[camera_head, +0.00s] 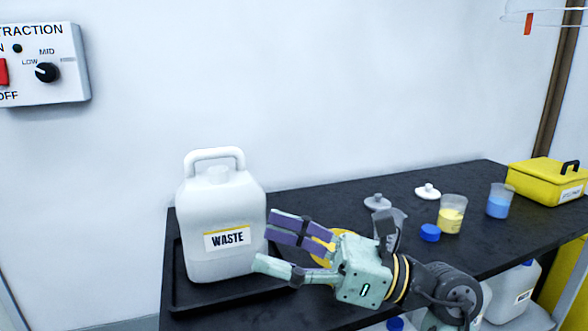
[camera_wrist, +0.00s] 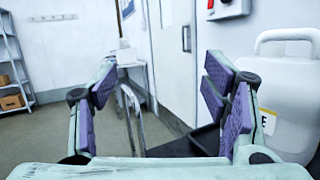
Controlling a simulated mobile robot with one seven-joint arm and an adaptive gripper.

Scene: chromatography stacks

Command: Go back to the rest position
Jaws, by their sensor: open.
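My gripper (camera_head: 276,248) is open and empty, with its purple-padded fingers spread. In the head view it is in front of the table, pointing left, with its fingertips over or in front of the right side of the white waste jug (camera_head: 215,240). I cannot tell if they touch. The waste jug also shows in the wrist view (camera_wrist: 284,95), to the right of the right finger. A yellow item (camera_head: 322,244) is partly hidden behind the gripper.
The jug stands in a black tray (camera_head: 215,297) on the black table (camera_head: 330,203). At the right are a blue cap (camera_head: 430,232), a beaker of yellow liquid (camera_head: 451,217), a beaker of blue liquid (camera_head: 499,203) and a yellow box (camera_head: 546,181). White jugs (camera_head: 515,290) stand below the table.

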